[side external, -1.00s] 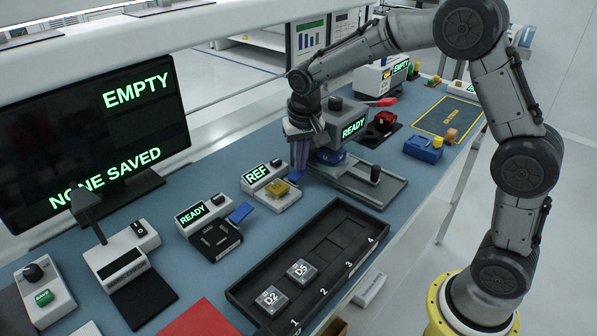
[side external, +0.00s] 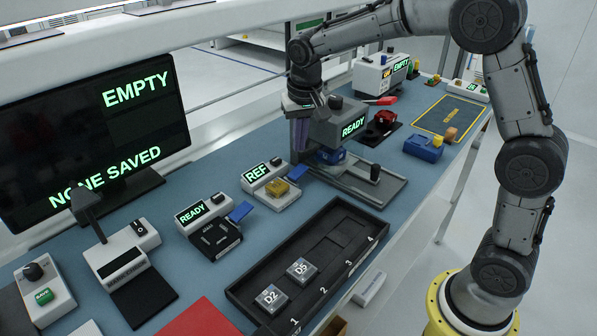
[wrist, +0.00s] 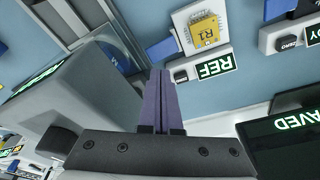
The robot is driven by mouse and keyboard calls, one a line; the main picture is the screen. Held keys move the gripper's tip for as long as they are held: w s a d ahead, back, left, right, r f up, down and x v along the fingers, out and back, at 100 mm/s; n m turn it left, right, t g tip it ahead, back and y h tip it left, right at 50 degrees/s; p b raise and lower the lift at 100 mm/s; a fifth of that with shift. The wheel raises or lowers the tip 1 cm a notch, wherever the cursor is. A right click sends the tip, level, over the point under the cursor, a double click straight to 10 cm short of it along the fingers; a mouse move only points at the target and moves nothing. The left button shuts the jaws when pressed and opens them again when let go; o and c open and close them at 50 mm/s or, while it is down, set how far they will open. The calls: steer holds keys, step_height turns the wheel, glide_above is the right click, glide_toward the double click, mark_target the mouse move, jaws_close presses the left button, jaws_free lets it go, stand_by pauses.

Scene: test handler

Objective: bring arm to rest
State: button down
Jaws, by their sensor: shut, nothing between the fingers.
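My gripper (side external: 300,136) is raised above the bench, beside the grey handler machine whose screen (side external: 353,127) reads READY. Its two purple fingers are together with nothing between them; they also show in the wrist view (wrist: 160,100). The fingertips are just behind the REF unit, which holds a gold chip marked R1 (wrist: 205,30). The gripper is apart from the REF unit (side external: 270,186). A blue part (side external: 328,157) sits under the handler's head. My gripper hides part of the handler's left side.
A black tray (side external: 247,290) with slots numbered 1 to 4 holds blocks D2 (side external: 270,298) and D5 (side external: 301,270). A READY socket unit (side external: 210,228), a monitor (side external: 60,130) and a red mat (side external: 200,320) stand left. A blue box (side external: 423,147) and a yellow-outlined mat (side external: 447,116) are right.

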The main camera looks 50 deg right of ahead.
steer(key=s+r+t, duration=0.3)
steer(key=s+r, duration=0.9)
steer(key=s, duration=0.1)
steer(key=s+a+f+n, duration=0.1)
steer(key=s+f+n, duration=0.2)
steer(key=s, duration=0.5)
steer(key=s+a+f+n+y, duration=0.1)
steer(key=s+f+n, duration=0.2)
steer(key=s, duration=0.5)
steer(key=shift+f+t, duration=0.3)
steer(key=shift+f, duration=0.3)
